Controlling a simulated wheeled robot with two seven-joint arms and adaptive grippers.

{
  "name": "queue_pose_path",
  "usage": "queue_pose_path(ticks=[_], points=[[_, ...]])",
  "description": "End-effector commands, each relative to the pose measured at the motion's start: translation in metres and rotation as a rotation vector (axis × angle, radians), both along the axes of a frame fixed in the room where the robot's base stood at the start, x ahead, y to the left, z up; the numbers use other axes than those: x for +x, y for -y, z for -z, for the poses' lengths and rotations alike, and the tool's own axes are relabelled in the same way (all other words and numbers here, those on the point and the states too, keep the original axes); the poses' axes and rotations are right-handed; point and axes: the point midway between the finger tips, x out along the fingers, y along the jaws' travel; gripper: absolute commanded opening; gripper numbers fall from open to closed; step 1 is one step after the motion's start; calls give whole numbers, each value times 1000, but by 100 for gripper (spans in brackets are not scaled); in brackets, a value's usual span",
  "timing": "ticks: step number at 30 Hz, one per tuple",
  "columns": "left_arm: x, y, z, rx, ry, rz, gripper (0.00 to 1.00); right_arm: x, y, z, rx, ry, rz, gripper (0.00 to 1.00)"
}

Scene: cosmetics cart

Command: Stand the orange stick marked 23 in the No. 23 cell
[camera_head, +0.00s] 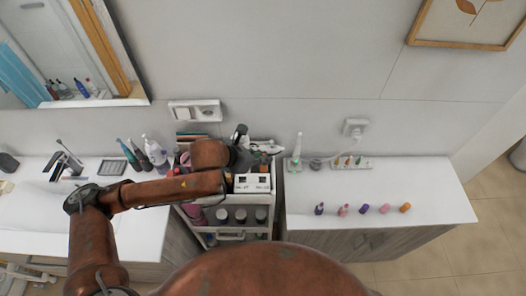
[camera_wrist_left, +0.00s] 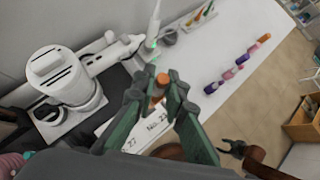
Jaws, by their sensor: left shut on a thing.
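My left gripper (camera_wrist_left: 158,100) is shut on an orange stick (camera_wrist_left: 161,80); its top shows between the green fingers in the left wrist view. Its lower part and its 23 mark are hidden. The white holder (camera_head: 252,189) on the cart has two dark square openings in the head view. Its label reading No. 23 (camera_wrist_left: 157,121) shows just beyond the fingers, beside one partly hidden and ending in 27. In the head view the left gripper (camera_head: 243,152) is at the holder's back edge. I cannot tell whether the stick is inside a cell. My right gripper (camera_wrist_left: 232,149) appears open, away from the cart.
A row of purple, pink and orange sticks (camera_head: 364,209) stands on the right counter (camera_head: 440,190). A white toothbrush (camera_head: 297,148) and a small rack (camera_head: 350,163) are behind them. Bottles (camera_head: 155,152) crowd the left side. A white appliance (camera_wrist_left: 62,75) stands near the left gripper.

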Motion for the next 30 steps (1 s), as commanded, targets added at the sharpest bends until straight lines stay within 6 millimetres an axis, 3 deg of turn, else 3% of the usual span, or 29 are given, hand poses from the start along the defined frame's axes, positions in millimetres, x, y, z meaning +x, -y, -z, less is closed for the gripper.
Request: queue_pose_path(ticks=[6, 9, 12, 20, 30], points=[[0, -3, 0, 0, 1, -5, 0, -36, 7, 1, -8, -42, 8, 40], [0, -4, -1, 0, 2, -4, 0, -43, 10, 0, -11, -52, 9, 40], [-1, -6, -2, -3, 4, -1, 0, -39, 11, -4, -12, -47, 7, 40], [-1, -3, 20, -4, 1, 3, 0, -12, 10, 9, -11, -13, 1, 40], [-2, -3, 51, -4, 2, 4, 0, -20, 3, 28, -4, -23, 5, 40]])
